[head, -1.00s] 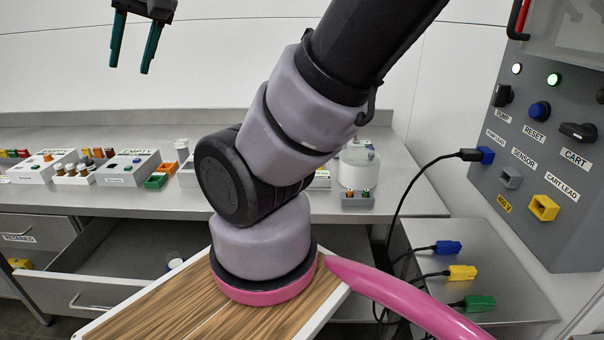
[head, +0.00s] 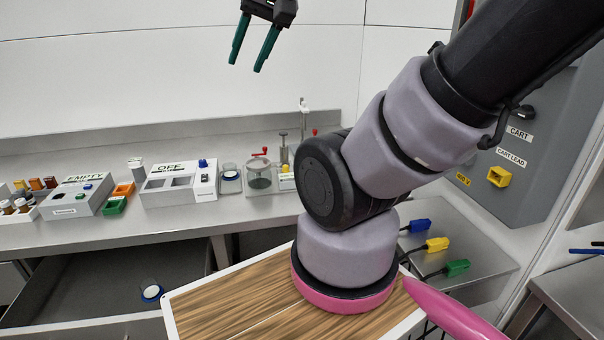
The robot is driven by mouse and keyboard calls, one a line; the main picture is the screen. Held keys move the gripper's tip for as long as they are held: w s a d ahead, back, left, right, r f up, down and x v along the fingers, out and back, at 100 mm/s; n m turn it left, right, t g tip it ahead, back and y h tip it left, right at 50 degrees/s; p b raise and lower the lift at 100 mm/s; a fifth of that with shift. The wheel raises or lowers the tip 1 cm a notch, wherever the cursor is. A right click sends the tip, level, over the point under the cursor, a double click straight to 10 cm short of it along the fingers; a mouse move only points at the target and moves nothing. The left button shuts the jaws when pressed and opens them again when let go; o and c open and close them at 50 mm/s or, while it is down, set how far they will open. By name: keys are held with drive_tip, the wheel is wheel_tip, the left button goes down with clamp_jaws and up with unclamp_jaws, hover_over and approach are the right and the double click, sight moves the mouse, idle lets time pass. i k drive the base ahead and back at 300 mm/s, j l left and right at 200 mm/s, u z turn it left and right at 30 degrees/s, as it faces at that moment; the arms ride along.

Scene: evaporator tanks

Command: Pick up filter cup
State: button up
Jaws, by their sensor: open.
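No label marks the filter cup. A small round white cup with a blue ring (head: 152,292) lies in the open drawer below the counter, near its right front. A similar white and blue round piece (head: 230,172) sits on the counter beside the OFF box. I cannot tell for certain which is the filter cup. My gripper (head: 254,52) is open and empty, its two green fingers pointing down. It is raised high, in front of the wall, well apart from both cups.
The open drawer (head: 60,295) juts out below the counter (head: 185,226). On the counter stand the EMPTY box (head: 82,197), the OFF box (head: 180,185), a green tray (head: 114,206) and a glass jar (head: 259,176). A control panel (head: 545,150) and coloured plugs (head: 436,244) are at right.

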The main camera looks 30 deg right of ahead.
sight(151, 291)
drive_tip(key=z, duration=0.3)
drive_tip(key=i+l+z, duration=0.15)
drive_tip(key=l+u, duration=0.1)
drive_tip(key=u, duration=0.25)
drive_tip(key=l+u, duration=0.1)
drive_tip(key=u, duration=0.2)
drive_tip(key=i+j+u, duration=0.1)
drive_tip(key=u, duration=0.55)
drive_tip(key=k+j+z, duration=0.15)
drive_tip(key=j, duration=0.15)
drive_tip(key=k+j+z, duration=0.15)
drive_tip(key=j, duration=0.15)
